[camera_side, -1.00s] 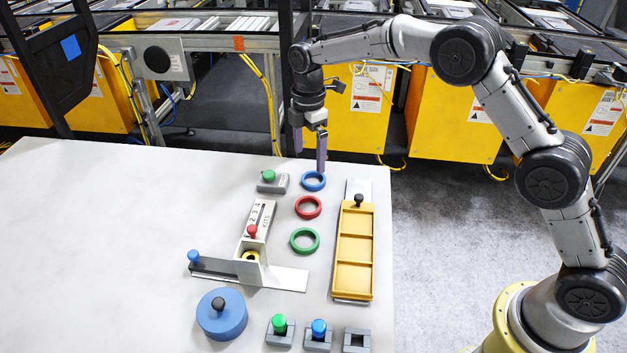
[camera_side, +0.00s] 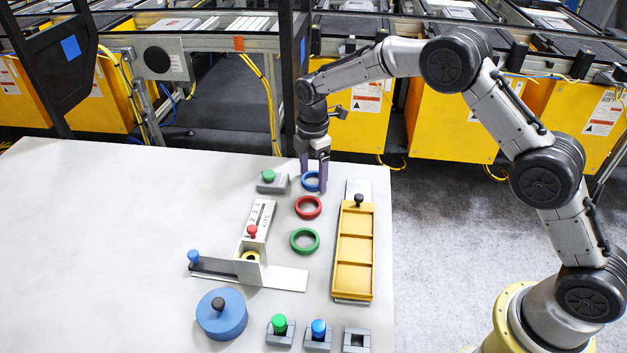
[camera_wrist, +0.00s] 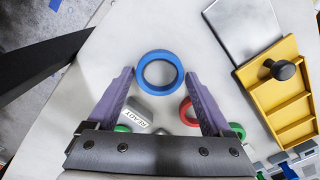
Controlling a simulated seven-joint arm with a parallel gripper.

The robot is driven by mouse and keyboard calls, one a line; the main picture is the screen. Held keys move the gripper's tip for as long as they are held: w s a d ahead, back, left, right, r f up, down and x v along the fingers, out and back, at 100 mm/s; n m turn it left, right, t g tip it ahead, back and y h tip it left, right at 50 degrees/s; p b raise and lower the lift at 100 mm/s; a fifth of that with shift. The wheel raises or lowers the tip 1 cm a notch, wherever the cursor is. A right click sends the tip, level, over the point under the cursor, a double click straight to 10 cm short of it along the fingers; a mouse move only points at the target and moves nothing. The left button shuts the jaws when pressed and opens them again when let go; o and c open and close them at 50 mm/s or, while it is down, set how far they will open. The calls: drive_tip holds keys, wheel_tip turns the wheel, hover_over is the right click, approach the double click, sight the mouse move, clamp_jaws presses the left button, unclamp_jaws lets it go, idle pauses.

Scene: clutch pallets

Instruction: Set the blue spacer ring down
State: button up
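The blue spacer ring (camera_side: 311,181) lies flat on the table near its back edge. My gripper (camera_side: 313,187) is low over it, with one finger on either side of the ring in the side view. In the wrist view the blue ring (camera_wrist: 160,73) shows between and just beyond the open fingers of my gripper (camera_wrist: 160,80), with gaps on both sides. The fingers are apart and hold nothing. Whether the fingertips touch the table is hard to tell.
A red ring (camera_side: 308,207) and a green ring (camera_side: 304,240) lie in front of the blue one. A grey block with a green button (camera_side: 268,176) is close at left. A yellow tray with compartments (camera_side: 354,270) stands to the right. The table's left part is clear.

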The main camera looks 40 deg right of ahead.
drive_tip(key=c, duration=1)
drive_tip(key=shift+r, duration=0.6)
drive_tip(key=shift+c, duration=0.2)
wheel_tip(320, 180, up, 2)
drive_tip(key=shift+r, duration=0.1)
drive_tip(key=s+d+r, duration=0.2)
drive_tip(key=s+r, duration=0.8)
drive_tip(key=s, duration=0.3)
drive_tip(key=d+f+m, duration=0.2)
drive_tip(key=f+m, duration=0.1)
drive_tip(key=d+f+m, duration=0.2)
drive_tip(key=f+m, duration=0.1)
drive_tip(key=m, duration=0.1)
drive_tip(key=w+d+f+m, duration=0.1)
drive_tip(key=d+f+m, duration=0.2)
drive_tip(key=f+m, duration=0.1)
drive_tip(key=m, duration=0.2)
drive_tip(key=f+m, duration=0.1)
drive_tip(key=shift+w+d, duration=0.2)
drive_tip(key=shift+w, duration=0.05)
drive_tip(key=m, duration=0.3)
drive_tip(key=shift+w, duration=0.4)
